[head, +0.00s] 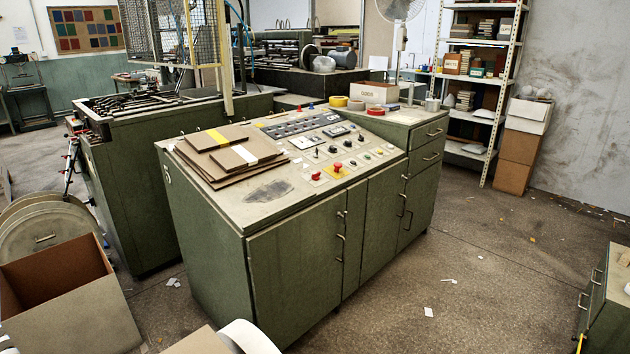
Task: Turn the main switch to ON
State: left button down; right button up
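A green cabinet console (295,275) stands in the middle of the head view. Its sloped top carries a control panel (300,157) with several knobs, buttons and dark displays. A red knob on a yellow plate (337,169) sits near the front of the panel, and another red button (316,176) is to its left. Which control is the main switch, and its setting, is too small to tell. Neither of my grippers is in view.
Grey-brown boards (225,155) lie on the console's left part. Tape rolls (356,105) and a small box (374,93) sit at its back. An open cardboard box (75,305) stands at lower left. Floor (450,290) right of the console is mostly clear, with paper scraps.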

aim_at(315, 176)
jog(key=i+l+z, duration=0.25)
jog(key=i+z, duration=0.25)
jog(key=i+l+z, duration=0.1)
jog(key=i+z, duration=0.35)
jog(key=i+l, duration=0.1)
jog(key=i, duration=0.35)
jog(key=i+l+z, duration=0.1)
jog(key=i, duration=0.4)
jog(key=i+u, duration=0.3)
jog(key=u, duration=0.2)
jog(key=i+l+u, duration=0.1)
jog(key=i+u, duration=0.35)
jog(key=i+l+u, duration=0.15)
jog(key=u, duration=0.35)
jog(key=i+l+u, duration=0.3)
jog(key=u, duration=0.15)
